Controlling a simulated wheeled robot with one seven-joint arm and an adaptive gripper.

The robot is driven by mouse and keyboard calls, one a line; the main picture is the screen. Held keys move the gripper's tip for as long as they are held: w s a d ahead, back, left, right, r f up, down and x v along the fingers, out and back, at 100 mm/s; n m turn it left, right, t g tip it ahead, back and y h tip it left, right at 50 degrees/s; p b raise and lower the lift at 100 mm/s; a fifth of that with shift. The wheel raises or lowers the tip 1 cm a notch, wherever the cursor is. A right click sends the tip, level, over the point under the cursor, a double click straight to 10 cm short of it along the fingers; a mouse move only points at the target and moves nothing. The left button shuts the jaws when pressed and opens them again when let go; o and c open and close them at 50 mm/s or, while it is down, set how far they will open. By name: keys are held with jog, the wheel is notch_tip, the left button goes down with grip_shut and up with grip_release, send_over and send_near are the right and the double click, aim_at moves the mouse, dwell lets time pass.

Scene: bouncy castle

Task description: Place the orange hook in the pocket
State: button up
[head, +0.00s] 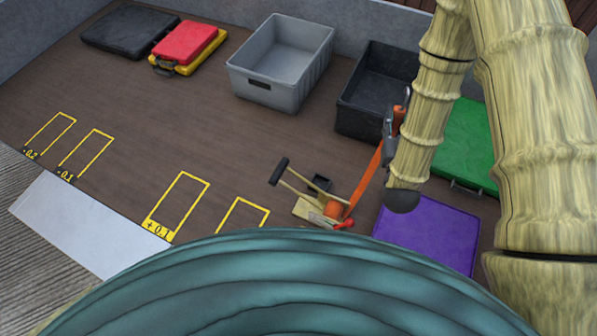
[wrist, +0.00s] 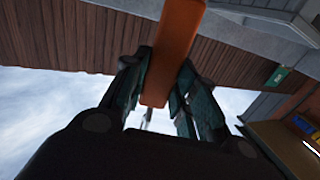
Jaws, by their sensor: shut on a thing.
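My gripper (head: 390,125) is beside my arm at the right of the head view, raised above the floor. It is shut on a long orange piece, taken as the orange hook (head: 398,116). In the wrist view the orange piece (wrist: 175,50) passes between the two fingers (wrist: 155,90). An orange band (head: 365,182) slants from the gripper down to a winch-like device (head: 320,208) with a black-handled lever and a red part. A small black open box (head: 318,183) by the device may be the pocket; I cannot tell. The hook's exact shape is unclear.
A grey bin (head: 268,85) and a black bin (head: 350,120) stand at the back. A purple case (head: 435,235) lies at the right, a green case (head: 465,140) behind my arm. Red (head: 188,42) and black (head: 128,28) cases lie far left. The brown floor at centre is clear.

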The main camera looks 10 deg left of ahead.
jog(key=w+a+f+n+g+y+b, duration=0.1)
jog(key=a+f+n+g+y+b, duration=0.2)
jog(key=a+n+g+y+b, duration=0.4)
jog(key=a+f+n+g+y+b, duration=0.3)
jog(key=a+n+y+b, duration=0.3)
jog(key=a+y+b, duration=0.5)
jog(key=s+f+n+g+b, duration=0.5)
jog(key=s+n+g+b, duration=0.15)
jog(key=g+b, duration=0.3)
jog(key=shift+m, duration=0.25)
jog(key=shift+s+d+f+b, duration=0.15)
jog(key=shift+f+b, duration=0.25)
jog(key=shift+f, duration=1.15)
jog(key=shift+w+d+f+b, duration=0.15)
jog(key=shift+f+b, duration=0.25)
jog(key=shift+f, duration=1.2)
jog(key=shift+s+d+f+b, duration=0.15)
jog(key=shift+f+b, duration=0.25)
jog(key=shift+f, duration=1.15)
jog(key=shift+f, duration=0.6)
jog(key=o, duration=1.1)
jog(key=shift+c, duration=0.2)
